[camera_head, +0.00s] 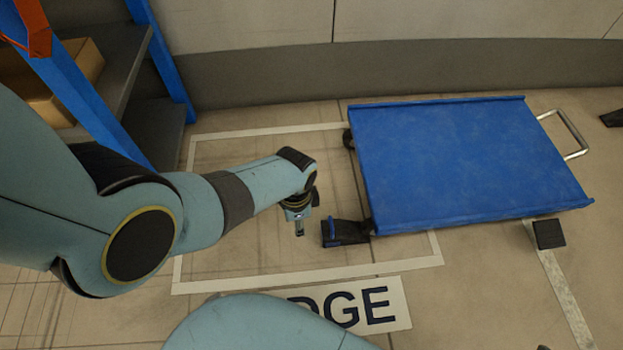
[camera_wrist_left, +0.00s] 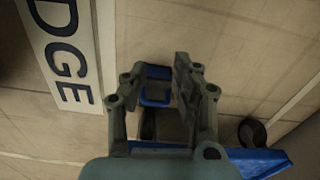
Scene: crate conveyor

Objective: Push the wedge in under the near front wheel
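The wedge (camera_head: 336,241), black with a blue handle, lies on the floor at the near front corner of the blue cart (camera_head: 460,160). The near front wheel (camera_head: 371,227) is mostly hidden under that corner; I cannot tell whether the wedge touches it. My left gripper (camera_head: 299,229) is left of the wedge, apart from it, pointing down. In the left wrist view its fingers (camera_wrist_left: 158,68) are apart with nothing held; the wedge's blue part (camera_wrist_left: 155,88) shows beyond them in the gap. My right gripper is out of view.
The far front wheel (camera_head: 348,138) shows at the cart's other front corner. A white floor outline surrounds the wedge area, with a lettered label (camera_head: 375,308) in front. A blue-framed shelf (camera_head: 165,125) with a carton (camera_head: 75,70) stands left. A black block (camera_head: 548,234) lies right.

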